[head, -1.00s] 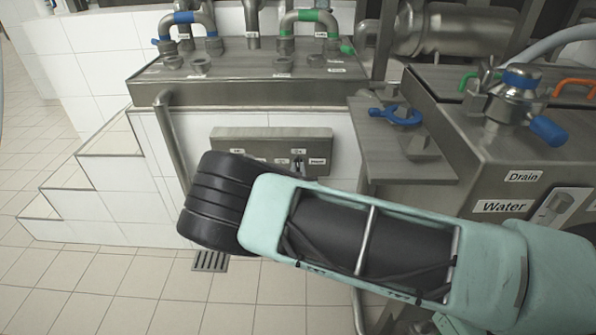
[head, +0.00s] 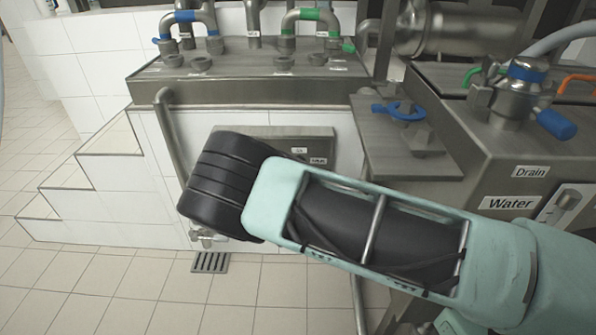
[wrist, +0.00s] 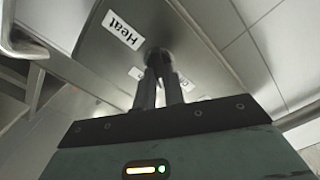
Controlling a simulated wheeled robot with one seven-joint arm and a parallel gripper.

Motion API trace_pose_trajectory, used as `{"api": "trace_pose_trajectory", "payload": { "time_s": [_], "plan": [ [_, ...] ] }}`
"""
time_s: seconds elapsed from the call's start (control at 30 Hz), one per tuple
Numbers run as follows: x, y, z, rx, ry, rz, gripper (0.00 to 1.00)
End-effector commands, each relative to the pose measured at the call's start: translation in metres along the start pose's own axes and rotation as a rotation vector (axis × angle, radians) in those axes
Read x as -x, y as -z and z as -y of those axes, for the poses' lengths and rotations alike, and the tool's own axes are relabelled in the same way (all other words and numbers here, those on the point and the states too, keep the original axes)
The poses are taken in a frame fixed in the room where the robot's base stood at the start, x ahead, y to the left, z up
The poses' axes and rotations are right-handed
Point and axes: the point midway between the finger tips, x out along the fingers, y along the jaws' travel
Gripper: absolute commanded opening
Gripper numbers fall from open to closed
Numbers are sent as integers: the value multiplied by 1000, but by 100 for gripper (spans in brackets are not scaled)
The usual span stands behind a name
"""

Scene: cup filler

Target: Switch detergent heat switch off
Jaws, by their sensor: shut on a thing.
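In the wrist view a steel panel carries a white "Heat" label (wrist: 122,30). My gripper (wrist: 158,72) reaches up to the panel, its two dark fingers close together and shut on a small dark switch (wrist: 158,57) beside that label. The fingers hide most of the switch, so I cannot tell its position. A second label (wrist: 137,73) is partly hidden behind the fingers. In the head view the steel switch panel (head: 318,145) sits on the tiled wall under the counter, partly hidden by my arm. My gripper is hidden there.
A steel counter (head: 250,93) with blue- and green-banded pipes stands above the panel. At right are a steel side shelf (head: 425,170) with a blue-handled valve and a "Water"/"Drain" machine (head: 470,150). Tiled steps (head: 75,200) rise at left. Tiled floor in front is open.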

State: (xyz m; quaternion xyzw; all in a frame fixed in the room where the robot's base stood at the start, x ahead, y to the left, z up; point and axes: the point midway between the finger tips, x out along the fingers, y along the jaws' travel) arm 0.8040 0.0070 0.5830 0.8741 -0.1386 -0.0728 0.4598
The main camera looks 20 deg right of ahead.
Motion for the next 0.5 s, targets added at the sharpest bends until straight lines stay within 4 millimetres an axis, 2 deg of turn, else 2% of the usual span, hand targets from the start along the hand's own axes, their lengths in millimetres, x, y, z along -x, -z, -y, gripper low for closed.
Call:
{"api": "trace_pose_trajectory", "payload": {
  "time_s": [0.5],
  "plan": [
    [1, 0, 3, 439, 1, -2, 0]
  ]
}}
